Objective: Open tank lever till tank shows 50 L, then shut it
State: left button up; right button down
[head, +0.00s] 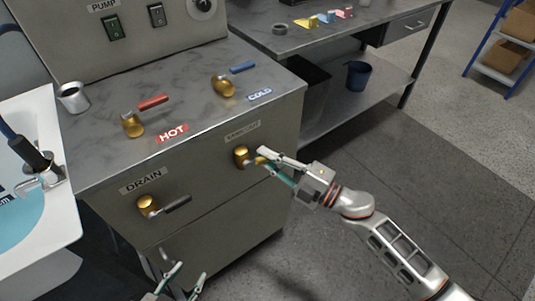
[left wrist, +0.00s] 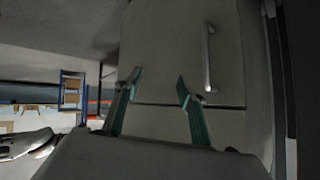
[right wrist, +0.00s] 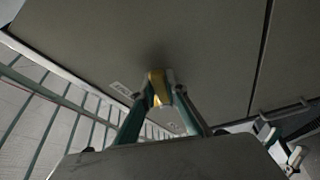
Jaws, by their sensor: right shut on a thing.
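The tank lever (head: 241,156) is a brass valve on the cabinet's front panel, under a small label (head: 242,132). My right gripper (head: 264,162) is at its handle, shut on it. In the right wrist view the fingers (right wrist: 158,90) close around the yellow handle tip (right wrist: 160,98). Much of the handle is hidden by the fingers. My left gripper (head: 183,278) is open and empty, low in front of the cabinet, with its fingers apart in the left wrist view (left wrist: 158,90). No tank reading in litres is legible.
The drain lever (head: 148,206) is on the same panel. Red hot (head: 153,102) and blue cold (head: 242,67) levers stand on the top. A tub (head: 58,232) with blue water is at left. A bucket (head: 359,75) stands on a shelf. Floor at right is clear.

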jog(key=s+a+f+m+t+h+b, duration=0.1)
jog(key=m+t, duration=0.3)
jog(key=m, duration=0.5)
jog(key=s+a+f+m+t+h+b, duration=0.1)
jog(key=s+a+f+m+t+h, duration=0.1)
jog(key=m, duration=0.8)
jog(key=shift+s+a+f+t, duration=0.25)
jog(key=shift+a+f+t, duration=0.45)
jog(key=shift+a+t, duration=0.25)
jog(key=c, duration=2)
grip_release()
jog(key=s+d, duration=0.3)
jog(key=s, duration=0.1)
jog(key=s+d, duration=0.2)
jog(key=s, duration=0.2)
jog(key=s+d+f, duration=0.1)
jog(key=s+d, duration=0.2)
jog(key=s, duration=0.1)
jog(key=shift+d, duration=0.35)
